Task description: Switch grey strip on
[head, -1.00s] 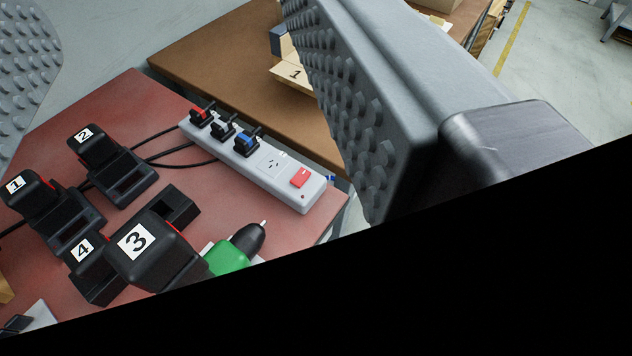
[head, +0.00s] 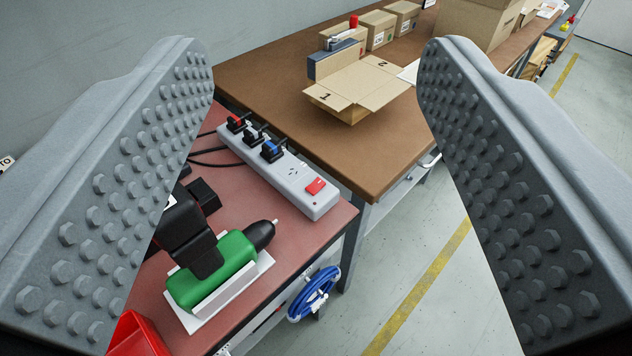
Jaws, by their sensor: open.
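The grey power strip (head: 278,177) lies on the red bench top, near its far right edge. Several plugs with red, black and blue parts sit in its left end, and one socket is bare. A red switch (head: 316,187) is at its right end; I cannot tell its position. My gripper (head: 320,120) is open and empty. Its two studded grey jaws stand wide apart at the left and right of the view. The strip shows between them, beyond the left jaw and apart from it.
A red bin (head: 138,335) is at the bottom left. The brown table (head: 385,150) behind carries an open box (head: 352,88) and other cartons. Blue cable (head: 314,293) hangs below the bench edge.

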